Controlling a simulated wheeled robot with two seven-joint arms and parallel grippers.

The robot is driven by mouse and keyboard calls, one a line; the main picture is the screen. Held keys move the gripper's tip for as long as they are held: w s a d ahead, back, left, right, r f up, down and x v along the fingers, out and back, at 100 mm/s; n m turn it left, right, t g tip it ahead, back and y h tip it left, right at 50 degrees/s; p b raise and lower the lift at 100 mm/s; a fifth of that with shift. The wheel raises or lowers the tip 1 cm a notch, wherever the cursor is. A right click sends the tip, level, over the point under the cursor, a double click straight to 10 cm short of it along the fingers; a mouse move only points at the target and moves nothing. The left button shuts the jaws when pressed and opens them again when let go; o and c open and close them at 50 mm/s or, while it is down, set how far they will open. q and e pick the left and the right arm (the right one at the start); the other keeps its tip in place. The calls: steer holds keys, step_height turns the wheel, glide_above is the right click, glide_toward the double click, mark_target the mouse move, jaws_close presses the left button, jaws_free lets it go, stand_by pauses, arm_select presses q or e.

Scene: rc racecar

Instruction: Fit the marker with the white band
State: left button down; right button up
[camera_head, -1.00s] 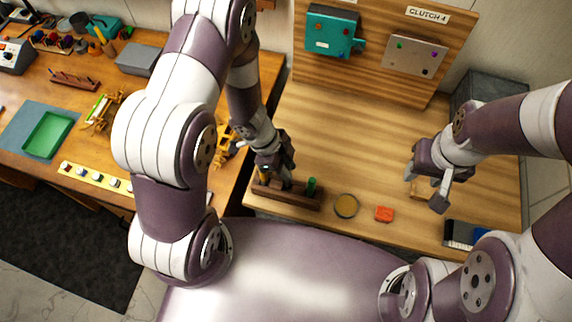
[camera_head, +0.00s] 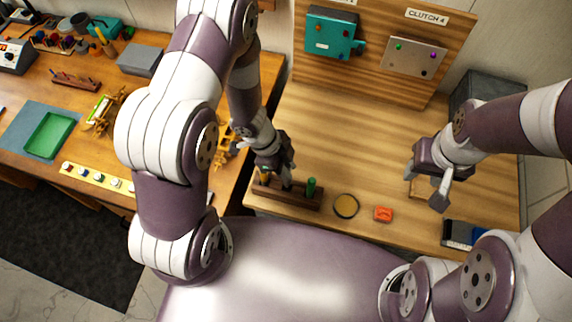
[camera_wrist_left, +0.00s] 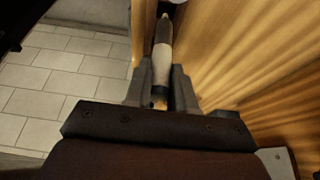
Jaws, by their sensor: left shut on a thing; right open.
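My left gripper (camera_head: 287,175) is shut on a marker, above a dark wooden rack (camera_head: 300,201) near the front edge of the bench. In the left wrist view the marker (camera_wrist_left: 162,58) stands out between the two fingers, with a grey pointed end and a pale, whitish band below it. A green marker (camera_head: 311,187) stands in the rack, just right of the gripper. I cannot tell whether the held marker is clear of the rack.
A teal box (camera_head: 330,36) and a grey plate (camera_head: 414,55) are on the upright wooden board (camera_head: 374,75). A blue-black item (camera_head: 462,233) lies front right. The middle bench is clear.

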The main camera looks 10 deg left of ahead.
stand_by(0.7)
arm_select(q)
steer(key=shift+f+b, duration=2.1)
steer(key=shift+f, duration=0.8)
steer(key=c, duration=0.9)
jaws_free()
steer(key=shift+o, duration=0.2)
steer(key=p+v, duration=0.4)
steer(key=v, duration=0.9)
steer(key=shift+d+f, duration=0.1)
